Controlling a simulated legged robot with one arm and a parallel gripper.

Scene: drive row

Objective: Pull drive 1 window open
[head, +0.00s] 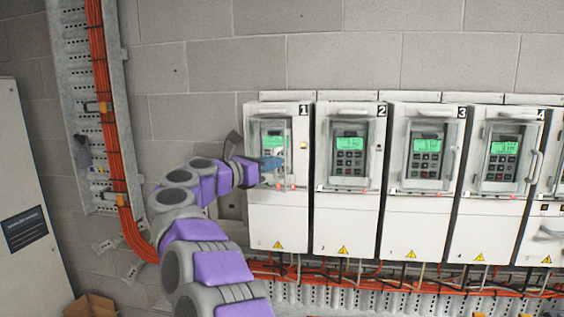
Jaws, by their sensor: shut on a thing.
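Drive 1 (278,222) is the white cabinet at the left end of the row, marked 1 at its top right. Its window (270,128) is a clear cover in the upper half, over a keypad with a lit green display. My arm reaches in from the lower left, and my gripper (278,163) is at the lower part of this window, shut on what looks like its edge or handle. The gripper hides the lower keypad and the exact grip. I cannot tell from this view whether the window stands ajar.
Drive 2 (342,222), drive 3 (415,225) and drive 4 (488,230) stand close on the right. Orange cables (105,100) run down a metal tray on the left. A grey cabinet (22,200) stands at far left, and a cardboard box (92,305) lies below.

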